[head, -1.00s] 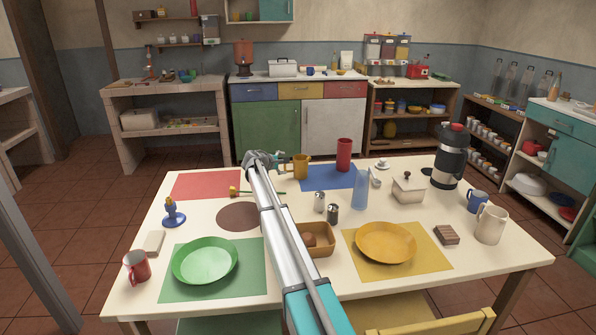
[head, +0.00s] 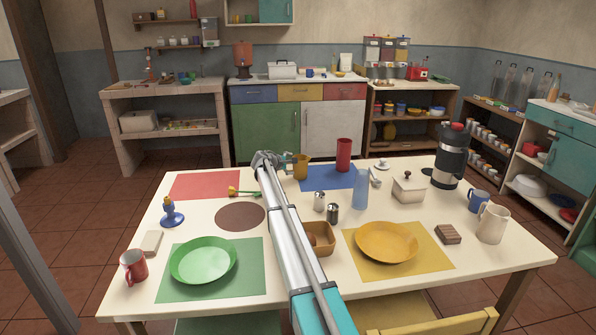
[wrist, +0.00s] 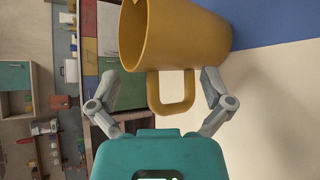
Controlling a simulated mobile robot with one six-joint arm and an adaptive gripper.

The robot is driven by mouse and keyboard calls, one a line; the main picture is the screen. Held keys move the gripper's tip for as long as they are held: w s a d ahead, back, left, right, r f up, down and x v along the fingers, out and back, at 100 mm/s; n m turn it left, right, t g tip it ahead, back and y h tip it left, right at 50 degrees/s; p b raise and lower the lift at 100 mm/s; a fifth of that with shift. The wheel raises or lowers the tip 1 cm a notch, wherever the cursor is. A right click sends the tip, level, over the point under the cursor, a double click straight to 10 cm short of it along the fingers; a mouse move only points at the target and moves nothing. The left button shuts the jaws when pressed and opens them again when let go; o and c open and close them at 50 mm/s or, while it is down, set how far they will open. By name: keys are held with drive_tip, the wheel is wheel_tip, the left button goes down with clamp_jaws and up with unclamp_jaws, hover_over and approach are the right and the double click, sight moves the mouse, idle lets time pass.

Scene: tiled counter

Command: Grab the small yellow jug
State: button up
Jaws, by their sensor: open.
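The small yellow jug (head: 301,167) stands upright near the far edge of the table, beside the blue mat. In the wrist view the jug (wrist: 185,40) is close and large, with its handle (wrist: 188,100) facing my gripper. My gripper (wrist: 172,82) is open, with one finger on each side of the handle. I see no clear contact between the fingers and the handle. In the head view my gripper (head: 285,163) is just left of the jug, and its fingers are partly hidden by my arm.
A red cup (head: 343,154) stands right of the jug near the blue mat (head: 322,181). A yellow flower (head: 233,191) lies left of my arm. A blue glass (head: 361,190), two shakers and a wooden bowl (head: 322,240) stand nearer. The red mat (head: 205,185) is mostly bare.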

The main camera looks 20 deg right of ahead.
idle(0.3)
drive_tip(key=shift+s+r, duration=0.15)
drive_tip(key=c, duration=1.2)
